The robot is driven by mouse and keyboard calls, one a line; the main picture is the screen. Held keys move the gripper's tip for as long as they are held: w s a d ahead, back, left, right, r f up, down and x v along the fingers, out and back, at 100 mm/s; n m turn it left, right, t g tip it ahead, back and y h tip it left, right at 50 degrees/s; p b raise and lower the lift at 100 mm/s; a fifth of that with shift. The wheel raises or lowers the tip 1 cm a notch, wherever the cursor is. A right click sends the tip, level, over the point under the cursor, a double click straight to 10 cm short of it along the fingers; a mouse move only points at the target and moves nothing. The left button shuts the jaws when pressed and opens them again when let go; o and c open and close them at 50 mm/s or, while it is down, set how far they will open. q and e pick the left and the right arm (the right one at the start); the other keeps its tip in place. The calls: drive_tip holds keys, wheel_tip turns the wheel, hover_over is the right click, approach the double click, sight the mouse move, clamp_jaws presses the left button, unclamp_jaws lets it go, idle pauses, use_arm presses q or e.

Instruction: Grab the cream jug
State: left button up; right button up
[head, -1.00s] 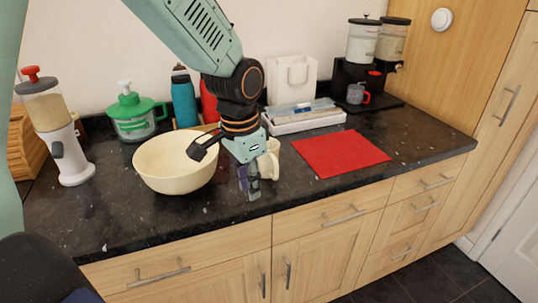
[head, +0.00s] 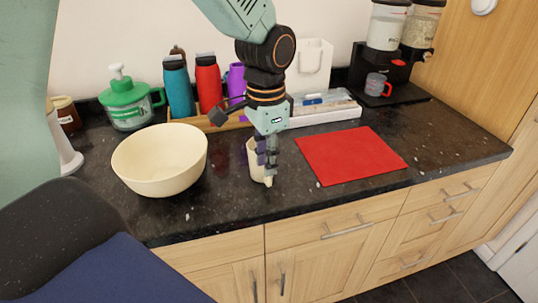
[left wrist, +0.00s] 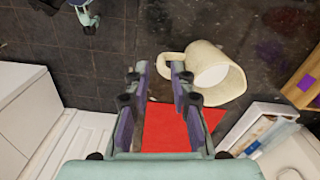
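The cream jug (head: 254,168) stands on the dark counter, right of the large cream bowl, partly hidden behind my left gripper (head: 268,165) in the head view. In the left wrist view the jug (left wrist: 225,80) lies right of the fingers, with its handle pointing left. My left gripper (left wrist: 160,70) is open, its two fingers apart, with the handle showing at the gap between the tips. I cannot tell whether they touch. A small teal and dark part at the top left of the wrist view looks like my right gripper (left wrist: 88,18); its state is unclear.
The cream bowl (head: 160,162) stands left of the jug. A red mat (head: 350,156) lies to the right. Bottles, including a red one (head: 208,84), and a white tray (head: 325,111) stand behind. The counter's front edge is close to the jug.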

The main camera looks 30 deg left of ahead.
sight(270, 187)
use_arm(q)
drive_tip(key=f, duration=0.2)
drive_tip(key=f+b, duration=0.1)
drive_tip(key=f, duration=0.5)
drive_tip(key=shift+w+d, duration=0.1)
drive_tip(key=shift+w, duration=0.25)
drive_tip(key=shift+w+f+b, duration=0.15)
drive_tip(key=shift+b, duration=0.15)
drive_tip(key=shift+d, duration=0.1)
drive_tip(key=shift+c, duration=0.3)
drive_tip(key=shift+s, duration=0.25)
drive_tip(key=shift+c, duration=0.8)
drive_tip(key=shift+w, duration=0.2)
clamp_jaws()
use_arm(e)
drive_tip(key=shift+w+a+f, duration=0.1)
drive_tip(key=shift+w+f, duration=0.25)
drive_tip(key=shift+f, duration=0.45)
